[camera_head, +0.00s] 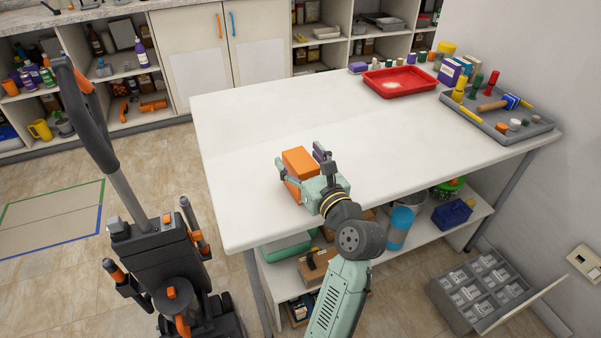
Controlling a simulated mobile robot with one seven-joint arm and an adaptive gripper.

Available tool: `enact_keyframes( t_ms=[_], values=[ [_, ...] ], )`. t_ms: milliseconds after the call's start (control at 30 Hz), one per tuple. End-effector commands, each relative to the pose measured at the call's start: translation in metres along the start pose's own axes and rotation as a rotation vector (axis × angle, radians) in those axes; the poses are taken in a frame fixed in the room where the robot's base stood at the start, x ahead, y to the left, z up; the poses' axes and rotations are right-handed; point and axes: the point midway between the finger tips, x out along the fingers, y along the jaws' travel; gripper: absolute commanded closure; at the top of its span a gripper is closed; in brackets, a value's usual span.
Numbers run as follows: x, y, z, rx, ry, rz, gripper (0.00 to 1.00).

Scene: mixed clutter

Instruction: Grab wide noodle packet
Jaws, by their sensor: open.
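An orange box-shaped packet (300,161), likely the wide noodle packet, sits near the left front part of the white table. No label on it can be read. My gripper (301,160) is open, with one finger at the left of the packet and the other at its right. The packet's lower front is partly hidden by my gripper. I cannot tell whether the fingers touch it.
The middle of the white table (330,105) is clear. A red tray (399,82) and a grey tray (499,121) with tools and several small items stand at the right. An upright vacuum cleaner (160,255) stands left of the table.

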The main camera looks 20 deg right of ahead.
Motion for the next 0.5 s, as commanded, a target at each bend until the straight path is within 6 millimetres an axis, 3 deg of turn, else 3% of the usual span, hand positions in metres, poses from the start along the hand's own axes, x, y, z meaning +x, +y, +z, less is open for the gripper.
enact_keyframes(
  t_ms=[200, 500],
  values=[
    [0.0007, 0.0, -0.0004, 0.0, 0.0, 0.0, 0.31],
    [0.0005, 0.0, -0.0004, 0.0, 0.0, 0.0, 0.51]
  ],
)
